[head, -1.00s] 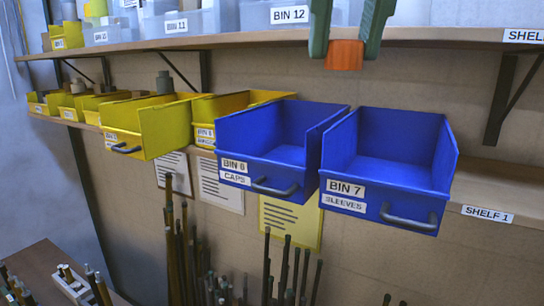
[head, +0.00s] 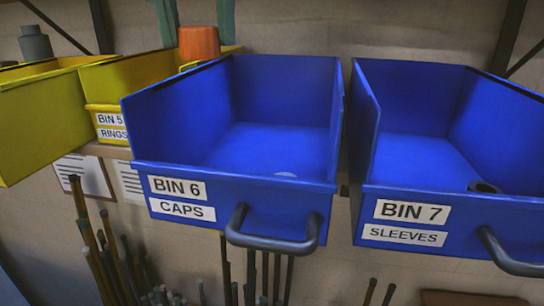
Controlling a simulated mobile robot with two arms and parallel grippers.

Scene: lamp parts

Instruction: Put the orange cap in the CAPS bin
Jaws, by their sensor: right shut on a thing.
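The orange cap (head: 199,44) is between the two green-grey fingers of my right gripper (head: 196,28), which is shut on it at the top of the head view. The blue CAPS bin (head: 285,198), labelled BIN 6, stands in the middle, open at the top. In the picture the cap is above the bin's left back rim, overlapping the yellow BIN 5; its exact height and depth are hard to tell. The lower part of the cap is partly hidden by the bins. A small pale thing lies on the CAPS bin floor near the front. My left gripper is out of view.
The blue SLEEVES bin (head: 420,262), BIN 7, stands close on the right with a dark ring-like part inside. The yellow RINGS bin (head: 120,92), BIN 5, and another yellow bin (head: 40,115) stand on the left. Several thin rods stand below.

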